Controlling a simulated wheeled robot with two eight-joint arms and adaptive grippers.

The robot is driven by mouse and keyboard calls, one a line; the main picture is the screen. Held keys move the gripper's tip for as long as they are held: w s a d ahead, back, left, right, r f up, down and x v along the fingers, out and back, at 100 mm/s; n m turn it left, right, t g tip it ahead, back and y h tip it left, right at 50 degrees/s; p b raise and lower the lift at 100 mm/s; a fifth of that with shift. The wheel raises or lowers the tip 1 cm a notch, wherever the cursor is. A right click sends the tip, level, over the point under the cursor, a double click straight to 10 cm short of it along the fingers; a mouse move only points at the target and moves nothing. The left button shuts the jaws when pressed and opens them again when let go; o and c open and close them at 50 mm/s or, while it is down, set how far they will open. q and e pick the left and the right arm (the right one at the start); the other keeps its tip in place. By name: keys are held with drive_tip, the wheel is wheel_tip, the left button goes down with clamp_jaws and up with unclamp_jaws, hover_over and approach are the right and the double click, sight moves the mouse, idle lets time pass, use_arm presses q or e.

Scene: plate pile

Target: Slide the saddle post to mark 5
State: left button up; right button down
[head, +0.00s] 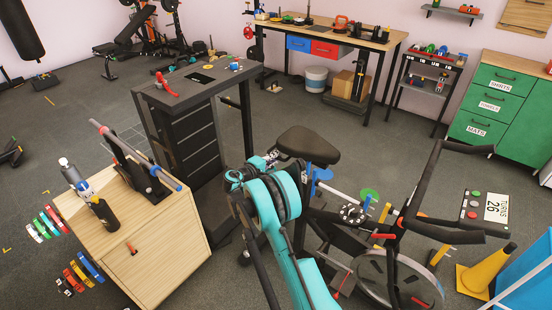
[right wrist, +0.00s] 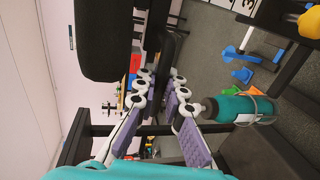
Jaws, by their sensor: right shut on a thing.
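The exercise bike's black saddle (head: 308,143) stands in the middle of the head view. It also fills the upper left of the right wrist view (right wrist: 104,40). My right gripper (head: 271,159), with white links and purple pads, is just left of and under the saddle. In the right wrist view its fingers (right wrist: 159,88) close around the dark saddle post (right wrist: 164,62), beside the saddle. Most of the post is hidden by my teal right arm in the head view. I cannot read the post's marks, mark 5 included. My left gripper is out of view.
A wooden cabinet (head: 160,240) with a bar and bottles stands left. A dark drawer desk (head: 190,100) is behind it. The bike's handlebar (head: 435,190) and a yellow cone (head: 485,270) are right. A teal bottle (right wrist: 245,108) shows near the gripper in the right wrist view.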

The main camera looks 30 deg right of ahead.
wheel_tip(320, 180, up, 7)
drive_tip(key=p, duration=0.3)
drive_tip(key=shift+w+d, duration=0.1)
drive_tip(key=c, duration=1.9)
unclamp_jaws()
drive_tip(key=shift+r, duration=0.15)
drive_tip(key=shift+a, duration=0.25)
drive_tip(key=v, duration=1.1)
drive_tip(key=shift+s+a, duration=0.25)
drive_tip(key=shift+s, duration=0.05)
